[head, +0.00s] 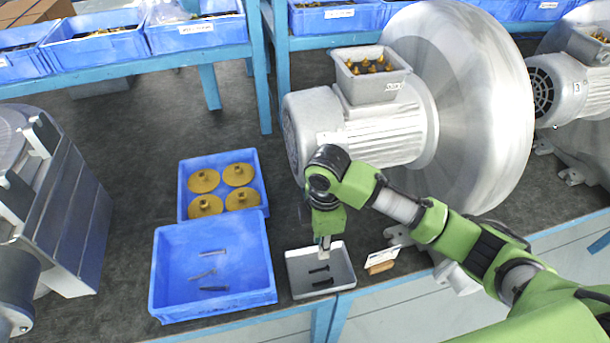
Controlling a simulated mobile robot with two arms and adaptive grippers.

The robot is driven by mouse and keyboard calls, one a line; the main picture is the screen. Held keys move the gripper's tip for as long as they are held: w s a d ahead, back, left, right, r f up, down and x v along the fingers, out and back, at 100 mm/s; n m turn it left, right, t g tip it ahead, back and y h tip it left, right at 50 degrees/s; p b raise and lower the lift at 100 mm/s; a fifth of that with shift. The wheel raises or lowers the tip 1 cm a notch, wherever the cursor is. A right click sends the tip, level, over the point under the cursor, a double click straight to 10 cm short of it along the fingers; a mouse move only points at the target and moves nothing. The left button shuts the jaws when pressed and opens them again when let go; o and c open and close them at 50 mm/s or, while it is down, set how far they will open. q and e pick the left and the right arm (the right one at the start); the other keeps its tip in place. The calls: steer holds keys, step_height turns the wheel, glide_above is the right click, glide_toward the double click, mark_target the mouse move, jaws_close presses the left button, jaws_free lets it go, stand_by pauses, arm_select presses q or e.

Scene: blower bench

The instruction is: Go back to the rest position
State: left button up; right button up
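My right gripper (324,243) is at the end of the green arm that comes in from the right. It points down over the back of a small grey metal tray (345,277). Two dark bolts (321,282) lie in the tray, in front of the fingertips. The fingers are small and seen nearly edge-on, so I cannot tell whether they are open or shut. No held object is visible. My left gripper is not in view.
A large blue bin (165,275) holds a few thin parts. Behind it, a blue bin (184,190) holds several brass discs. A big blower (470,95) with a grey motor (375,135) stands close behind my arm. A small card stand (380,266) sits right of the tray.

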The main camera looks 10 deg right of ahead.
steer(key=shift+f, duration=0.1)
steer(key=s+a+f+m+t+y, duration=0.2)
steer(key=s+a+f+m+y, duration=0.1)
steer(key=s+a+m, duration=0.4)
steer(key=s+d+m+t+h, duration=0.2)
steer(key=s+d+m+h, duration=0.1)
steer(key=s+d+m, duration=0.9)
step_height(320, 180, down, 28)
steer(key=s+d+n+g+b, duration=0.1)
steer(key=d+n+g+b, duration=0.1)
steer(key=n, duration=0.1)
steer(key=s+d+f+g+b, duration=0.1)
steer(key=s+d+f, duration=0.2)
steer(key=s+f, duration=1.4)
steer(key=shift+f+n, duration=0.3)
steer(key=shift+f, duration=0.2)
